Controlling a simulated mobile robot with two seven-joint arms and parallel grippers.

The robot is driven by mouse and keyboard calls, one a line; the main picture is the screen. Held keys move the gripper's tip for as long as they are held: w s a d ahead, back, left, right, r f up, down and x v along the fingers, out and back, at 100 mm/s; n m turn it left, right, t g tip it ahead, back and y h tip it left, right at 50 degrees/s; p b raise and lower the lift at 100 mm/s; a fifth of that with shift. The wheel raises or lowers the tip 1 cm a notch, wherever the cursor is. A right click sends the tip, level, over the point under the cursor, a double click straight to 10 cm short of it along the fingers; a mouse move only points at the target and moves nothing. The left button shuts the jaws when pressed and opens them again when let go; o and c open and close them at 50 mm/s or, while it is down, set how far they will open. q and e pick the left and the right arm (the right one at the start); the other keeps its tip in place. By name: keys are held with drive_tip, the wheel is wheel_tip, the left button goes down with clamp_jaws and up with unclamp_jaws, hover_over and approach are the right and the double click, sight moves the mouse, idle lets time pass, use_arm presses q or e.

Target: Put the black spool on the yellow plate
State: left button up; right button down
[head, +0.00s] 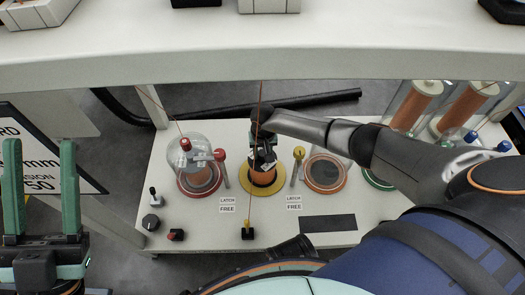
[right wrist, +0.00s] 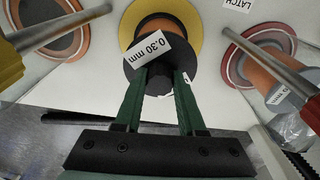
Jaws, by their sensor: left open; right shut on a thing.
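The black spool (right wrist: 130,62), wound with orange wire and labelled "0.30 mm", is in my right gripper (right wrist: 158,82). In the head view the spool's orange winding (head: 262,176) shows over the yellow plate (head: 262,193), with my right gripper (head: 262,150) above it. The yellow plate also shows in the right wrist view (right wrist: 192,22), behind the spool. The spool looks upright and roughly over the plate; I cannot tell whether it touches it. The fingers are shut on its top hub. My left gripper (head: 40,145) is open and empty at the far left, away from the bench.
A red plate (head: 184,188) with a clear dome stands left of the yellow plate. A yellow-knobbed lever (head: 298,165) and another round plate (head: 325,186) stand right. Copper spools (head: 418,103) in clear covers stand at the back right. A thin wire hangs before the yellow plate.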

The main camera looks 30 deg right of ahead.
drive_tip(key=c, duration=0.5)
unclamp_jaws()
drive_tip(key=shift+w, duration=0.1)
use_arm(q)
wheel_tip(320, 180, up, 6)
drive_tip(key=p, duration=0.5)
drive_tip(key=shift+s+a+r+t+p, duration=0.2)
drive_tip(key=shift+a+r+t+p, duration=0.1)
drive_tip(key=shift+a+p, duration=0.1)
use_arm(e)
wheel_tip(320, 180, up, 12)
drive_tip(key=s, duration=0.1)
drive_tip(key=shift+s+a, duration=0.2)
